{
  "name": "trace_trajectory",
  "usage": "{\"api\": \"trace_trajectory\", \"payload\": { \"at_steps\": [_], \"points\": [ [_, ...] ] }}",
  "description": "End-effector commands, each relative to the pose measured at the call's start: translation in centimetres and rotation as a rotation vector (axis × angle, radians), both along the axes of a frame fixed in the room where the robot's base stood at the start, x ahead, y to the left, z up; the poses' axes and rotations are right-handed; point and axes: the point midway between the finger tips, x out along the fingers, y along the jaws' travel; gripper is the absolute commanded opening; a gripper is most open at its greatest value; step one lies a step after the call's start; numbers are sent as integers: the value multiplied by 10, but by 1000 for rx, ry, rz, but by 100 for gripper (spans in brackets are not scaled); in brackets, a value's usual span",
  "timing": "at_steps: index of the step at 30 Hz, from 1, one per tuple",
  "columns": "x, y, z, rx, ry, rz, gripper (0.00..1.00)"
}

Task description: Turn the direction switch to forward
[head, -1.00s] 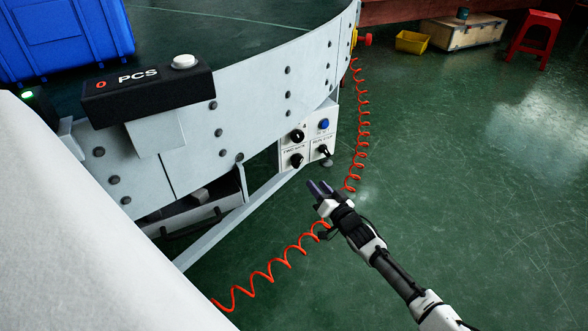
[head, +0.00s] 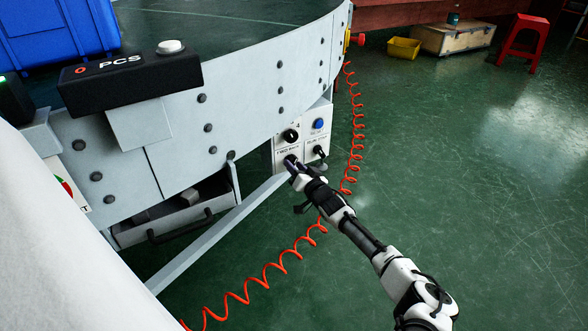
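A small white control panel (head: 304,140) sits under the curved conveyor's side wall. It carries a black upper-left knob (head: 290,135), a blue button (head: 318,124), a lower-right switch (head: 319,150) and a lower-left knob (head: 289,158). The lettering is too small to tell surely which one is the direction switch; a label between the two left knobs seems to read "TWO WAY". My gripper (head: 293,163) is at the lower-left knob, its fingertips at or around it and partly covering it. Whether the fingers touch or grip the knob cannot be told.
The conveyor wall (head: 245,105) curves above the panel. A slanted grey brace (head: 215,235) and a coiled red hose (head: 270,268) lie close to my arm. A black PCS box (head: 130,82) is at upper left. Green floor right of my arm is clear.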

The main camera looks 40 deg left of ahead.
Motion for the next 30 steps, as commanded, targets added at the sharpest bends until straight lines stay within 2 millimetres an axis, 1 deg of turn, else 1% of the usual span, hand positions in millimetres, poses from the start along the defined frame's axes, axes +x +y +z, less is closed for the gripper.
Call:
{"api": "trace_trajectory", "payload": {
  "at_steps": [1,4,14,21,23,30],
  "points": [
    [1,4,-1,-1,-2,0,38],
    [3,9,-1,0,-1,0,38],
    [4,11,1,1,0,0,38],
    [4,11,1,1,0,0,7],
    [4,11,1,1,0,0,0],
    [4,11,0,-3,-10,0,0]
  ]
}}
